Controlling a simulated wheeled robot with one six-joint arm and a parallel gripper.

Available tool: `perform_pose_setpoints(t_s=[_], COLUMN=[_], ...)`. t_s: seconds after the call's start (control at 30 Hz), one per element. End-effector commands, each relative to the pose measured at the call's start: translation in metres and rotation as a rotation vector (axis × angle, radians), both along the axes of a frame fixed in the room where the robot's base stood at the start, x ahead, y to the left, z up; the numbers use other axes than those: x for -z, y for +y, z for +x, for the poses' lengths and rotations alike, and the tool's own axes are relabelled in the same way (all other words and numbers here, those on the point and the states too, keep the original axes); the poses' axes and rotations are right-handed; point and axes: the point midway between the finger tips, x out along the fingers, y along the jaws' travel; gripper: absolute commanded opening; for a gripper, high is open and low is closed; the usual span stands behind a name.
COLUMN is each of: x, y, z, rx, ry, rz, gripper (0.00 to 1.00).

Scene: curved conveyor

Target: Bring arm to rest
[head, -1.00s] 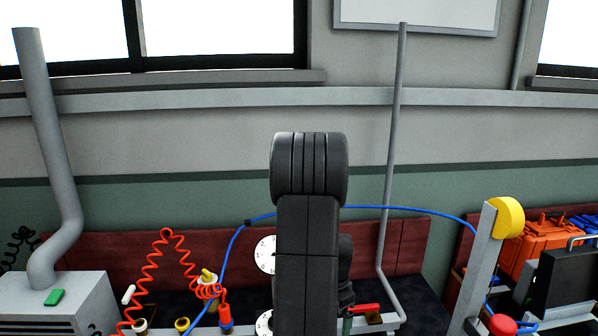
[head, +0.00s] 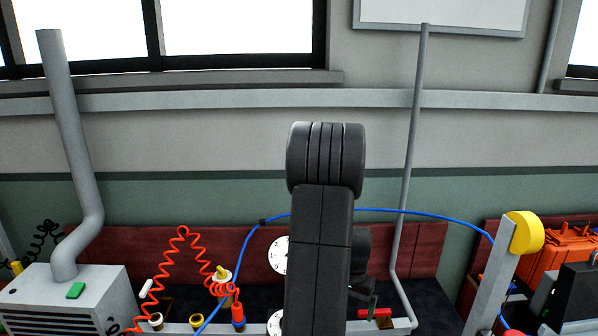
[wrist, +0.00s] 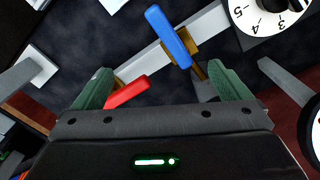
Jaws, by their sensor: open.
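My arm stands upright in the middle of the head view, its dark links partly covering the bench behind it. My gripper (wrist: 165,90) shows in the wrist view with its two green fingers spread apart and nothing between them in its grasp. Beyond the fingers are a blue lever handle (wrist: 167,36) and a red lever handle (wrist: 127,92) on brass fittings. The red handle (head: 375,312) also shows in the head view, just right of my arm. I cannot tell the exact distance from the fingers to the handles.
A grey box (head: 70,297) with a pipe stands at the left. A coiled red hose (head: 160,268) and a blue hose (head: 400,211) run over the bench. White dials (wrist: 268,14) lie near the gripper. A grey post with a yellow cap (head: 526,233) and an orange case (head: 560,247) stand right.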

Motion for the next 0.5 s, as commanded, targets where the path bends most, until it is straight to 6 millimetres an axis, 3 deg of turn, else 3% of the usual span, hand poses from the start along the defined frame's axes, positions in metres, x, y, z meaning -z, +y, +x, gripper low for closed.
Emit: perform_pose_setpoints(t_s=[0.2,0.5], x=[-0.027,-0.037], y=[0.000,0.000], z=[0.001,0.000], rx=[0.001,0.002], ry=[-0.003,0.000], rz=[-0.001,0.000], gripper=[0.96,0.96])
